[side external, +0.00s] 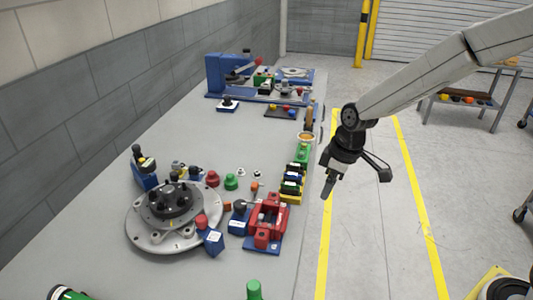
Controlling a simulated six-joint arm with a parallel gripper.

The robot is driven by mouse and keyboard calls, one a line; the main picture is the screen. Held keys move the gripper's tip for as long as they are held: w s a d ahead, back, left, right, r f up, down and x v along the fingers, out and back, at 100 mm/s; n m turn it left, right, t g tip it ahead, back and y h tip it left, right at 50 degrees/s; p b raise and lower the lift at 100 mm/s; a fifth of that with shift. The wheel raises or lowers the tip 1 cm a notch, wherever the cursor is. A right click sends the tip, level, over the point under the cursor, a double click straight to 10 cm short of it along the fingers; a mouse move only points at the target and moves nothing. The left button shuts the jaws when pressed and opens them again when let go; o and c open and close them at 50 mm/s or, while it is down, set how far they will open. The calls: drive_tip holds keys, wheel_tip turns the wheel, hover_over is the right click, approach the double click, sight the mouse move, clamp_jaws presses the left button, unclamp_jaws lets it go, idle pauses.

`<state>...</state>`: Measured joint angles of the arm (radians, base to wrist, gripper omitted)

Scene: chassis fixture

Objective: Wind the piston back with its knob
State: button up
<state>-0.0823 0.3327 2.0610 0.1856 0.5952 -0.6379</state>
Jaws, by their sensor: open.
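My gripper (328,188) hangs in the air past the right edge of the table, pointing down, open and empty. It touches nothing. A red clamp-like fixture (268,222) on a blue base stands on the table, to the left of and nearer than my gripper. A small blue block with a dark ball-ended lever (239,211) is just left of it. A round grey fixture (167,238) with a dark hub stands further left, with a blue block and red knob (208,235) at its rim. I cannot tell which part is the piston or its knob.
A row of green, blue and yellow blocks (293,178) runs along the table's right edge. Red and green knobs (222,182) stand in the middle. A large blue machine (228,75) is at the far end.

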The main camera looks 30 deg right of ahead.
drive_tip(key=w+a+n+y, duration=0.1)
drive_tip(key=w+a+n, duration=0.4)
drive_tip(key=w, duration=0.2)
drive_tip(key=n+g+y, duration=0.2)
drive_tip(key=n, duration=0.3)
approach(240, 203)
drive_tip(key=shift+s+d+f, duration=0.4)
drive_tip(key=shift+s+f, duration=0.05)
drive_tip(key=shift+f, duration=0.2)
drive_tip(key=shift+w+a+f+n, duration=0.1)
drive_tip(key=shift+w+a+n, duration=0.3)
drive_tip(key=shift+a+n, duration=0.25)
drive_tip(key=shift+f, duration=0.15)
drive_tip(key=shift+x, duration=3.75)
clamp_jaws()
